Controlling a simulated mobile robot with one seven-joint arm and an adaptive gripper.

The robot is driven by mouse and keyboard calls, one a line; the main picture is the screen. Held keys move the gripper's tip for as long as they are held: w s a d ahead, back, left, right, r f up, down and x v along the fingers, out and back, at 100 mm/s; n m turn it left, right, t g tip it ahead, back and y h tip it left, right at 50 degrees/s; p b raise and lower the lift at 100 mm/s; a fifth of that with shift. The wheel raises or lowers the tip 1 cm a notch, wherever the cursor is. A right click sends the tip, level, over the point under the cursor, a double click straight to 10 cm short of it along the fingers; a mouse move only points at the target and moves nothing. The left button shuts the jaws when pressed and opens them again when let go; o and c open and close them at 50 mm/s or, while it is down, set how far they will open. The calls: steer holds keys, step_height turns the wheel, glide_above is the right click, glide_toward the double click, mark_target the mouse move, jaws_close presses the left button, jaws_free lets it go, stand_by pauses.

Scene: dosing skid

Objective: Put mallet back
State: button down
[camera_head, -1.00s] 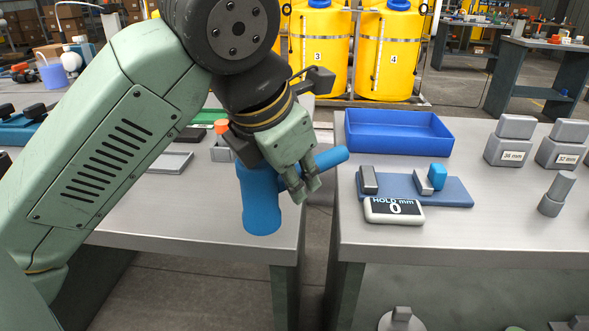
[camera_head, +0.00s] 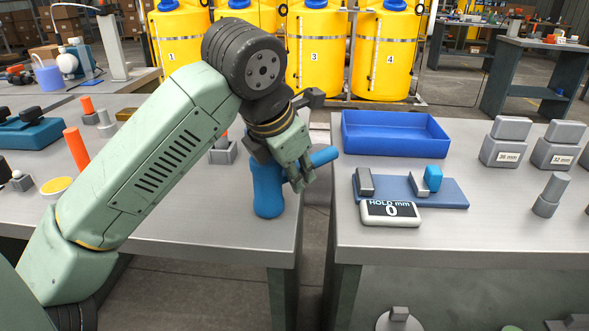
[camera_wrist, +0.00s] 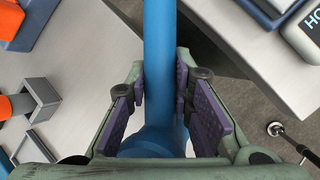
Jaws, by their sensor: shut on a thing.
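The blue mallet (camera_head: 268,190) is at the right end of the left bench, with its thick part upright and a thinner bar reaching out to the right. My gripper (camera_head: 300,183) is shut on the bar, close to the thick part. In the wrist view the blue bar of the mallet (camera_wrist: 159,45) runs between the two purple-padded fingers of my gripper (camera_wrist: 160,95). The thick part shows below them, partly hidden by the gripper. I cannot tell whether its lower end touches the bench top.
A grey square socket block (camera_head: 222,153) stands behind the mallet, partly hidden by my arm. A gap separates the left bench from the right bench. The right bench holds a blue tray (camera_head: 395,148), a blue gauge plate (camera_head: 450,192) and a display (camera_head: 390,214). Yellow tanks stand behind.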

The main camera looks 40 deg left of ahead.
steer(key=shift+f, duration=0.1)
steer(key=c, duration=1.4)
jaws_free()
steer(key=shift+r, duration=0.3)
steer(key=p+v, duration=0.1)
steer(key=v, duration=1)
steer(key=shift+s+r, duration=0.25)
steer(key=shift+r, duration=0.05)
